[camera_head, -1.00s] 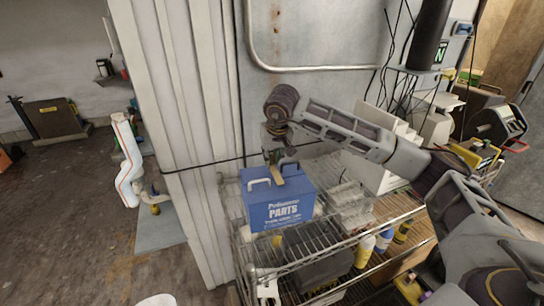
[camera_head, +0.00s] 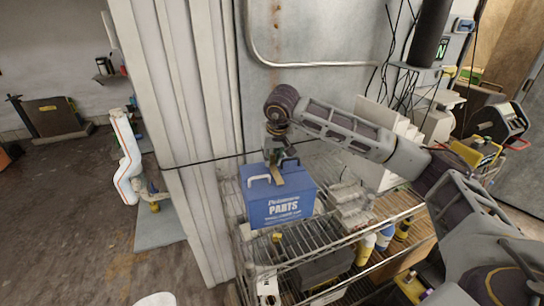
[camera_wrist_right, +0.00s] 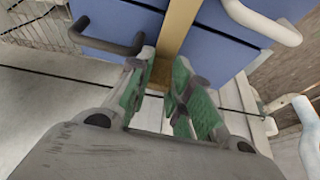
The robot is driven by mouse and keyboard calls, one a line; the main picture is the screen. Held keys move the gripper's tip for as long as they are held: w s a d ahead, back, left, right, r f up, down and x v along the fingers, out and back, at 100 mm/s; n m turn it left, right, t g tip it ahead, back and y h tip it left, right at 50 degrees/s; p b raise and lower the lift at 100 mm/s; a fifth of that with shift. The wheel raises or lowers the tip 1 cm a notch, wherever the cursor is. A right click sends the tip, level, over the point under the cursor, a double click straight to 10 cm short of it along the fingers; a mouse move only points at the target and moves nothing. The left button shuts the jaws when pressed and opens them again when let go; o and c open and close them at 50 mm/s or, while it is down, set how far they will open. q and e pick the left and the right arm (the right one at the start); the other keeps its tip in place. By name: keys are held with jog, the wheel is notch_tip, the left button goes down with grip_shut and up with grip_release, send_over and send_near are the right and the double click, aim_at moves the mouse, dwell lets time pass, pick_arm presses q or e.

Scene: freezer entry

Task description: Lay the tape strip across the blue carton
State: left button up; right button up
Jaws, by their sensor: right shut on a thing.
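The blue carton (camera_head: 284,208) with white "PARTS" lettering stands upright on a wire shelf in the head view. It has a white handle and a dark handle on top. My right gripper (camera_head: 277,162) is over its top, pointing down. It is shut on the tan tape strip (camera_head: 276,176), which shows between the handles. In the right wrist view the strip (camera_wrist_right: 178,25) runs from between the green-padded fingers (camera_wrist_right: 160,80) across the blue carton top (camera_wrist_right: 218,50). I cannot tell whether the strip touches the carton. My left gripper is not in view.
The wire rack (camera_head: 310,247) holds pale packages (camera_head: 350,203) right of the carton and bottles (camera_head: 366,248) lower down. A ribbed wall panel (camera_head: 185,130) stands close on the left. A thin black cable (camera_head: 215,160) runs across behind the carton.

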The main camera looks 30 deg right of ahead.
jog(key=shift+f, duration=0.35)
jog(key=o, duration=0.8)
jog(key=shift+c, duration=0.2)
jog(key=shift+r, duration=0.2)
jog(key=shift+r+p, duration=1.05)
jog(key=shift+r, duration=0.3)
jog(key=shift+r+p, duration=0.3)
jog(key=shift+p, duration=0.3)
jog(key=shift+r+p, duration=1.5)
jog(key=shift+r, duration=0.55)
jog(key=shift+r, duration=0.1)
